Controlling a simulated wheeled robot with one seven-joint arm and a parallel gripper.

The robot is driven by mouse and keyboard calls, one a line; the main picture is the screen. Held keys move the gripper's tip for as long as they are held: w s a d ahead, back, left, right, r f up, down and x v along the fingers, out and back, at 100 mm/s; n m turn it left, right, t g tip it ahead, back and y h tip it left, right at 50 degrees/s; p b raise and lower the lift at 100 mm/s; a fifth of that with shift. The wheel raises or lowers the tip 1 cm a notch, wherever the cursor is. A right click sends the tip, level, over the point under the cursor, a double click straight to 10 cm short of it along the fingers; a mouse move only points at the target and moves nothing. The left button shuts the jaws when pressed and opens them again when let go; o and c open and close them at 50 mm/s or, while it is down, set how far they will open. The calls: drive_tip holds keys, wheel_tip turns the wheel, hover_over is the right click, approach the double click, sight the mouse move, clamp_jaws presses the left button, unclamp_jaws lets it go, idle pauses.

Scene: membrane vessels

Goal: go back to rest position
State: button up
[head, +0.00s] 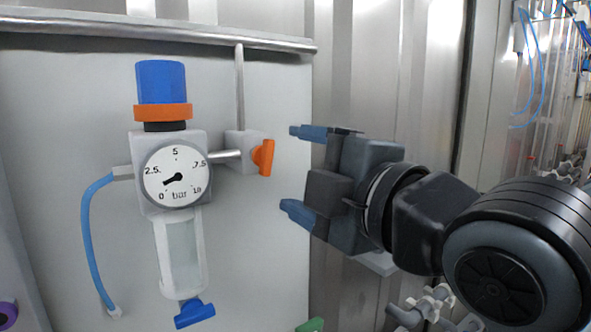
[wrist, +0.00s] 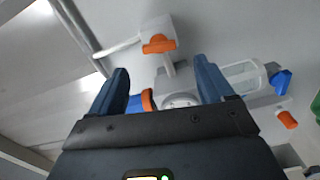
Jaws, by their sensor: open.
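My gripper (head: 300,172) is open and empty, its two blue fingers pointing left in the head view. In the wrist view my gripper (wrist: 165,85) shows its fingers spread apart with nothing held between them. An orange valve handle (head: 264,157) sits just left of the fingers in the head view, and I see no contact. It also shows in the wrist view (wrist: 159,44). The handle's grey valve body joins a regulator with a round pressure gauge (head: 177,174).
The regulator has a blue knob (head: 161,82) on top and a blue handle (head: 194,313) below. A metal rail (head: 150,37) runs along the panel top. A blue hose (head: 91,235) hangs at the left. Grey fittings (head: 427,304) stand low beneath my arm.

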drive_tip(key=shift+f, duration=0.1)
drive_tip(key=s+d+f+m+t+h+p, duration=0.1)
drive_tip(key=s+d+f+m+h, duration=0.1)
drive_tip(key=s+d+f+m, duration=0.35)
drive_tip(key=s+d+f+m+h+p, duration=0.1)
drive_tip(key=s+d+f+m+h, duration=0.15)
drive_tip(key=f+m, duration=0.55)
drive_tip(key=s+d+f+m+t+h, duration=0.1)
drive_tip(key=s+d+f+m+h, duration=0.25)
drive_tip(key=f, duration=0.55)
drive_tip(key=s+d+f+m, duration=0.1)
drive_tip(key=s+d+m, duration=0.1)
drive_tip(key=s, duration=0.7)
drive_tip(key=s+d+f+m+g+h+p, duration=0.1)
drive_tip(key=s+d, duration=0.3)
drive_tip(key=s, duration=0.5)
drive_tip(key=s+d+f+m+g+h+p, duration=0.1)
drive_tip(key=s+d+f+m, duration=0.1)
drive_tip(key=s, duration=0.7)
drive_tip(key=shift+d+f+m, duration=0.4)
drive_tip(key=shift+f+m, duration=0.1)
drive_tip(key=shift+o, duration=0.2)
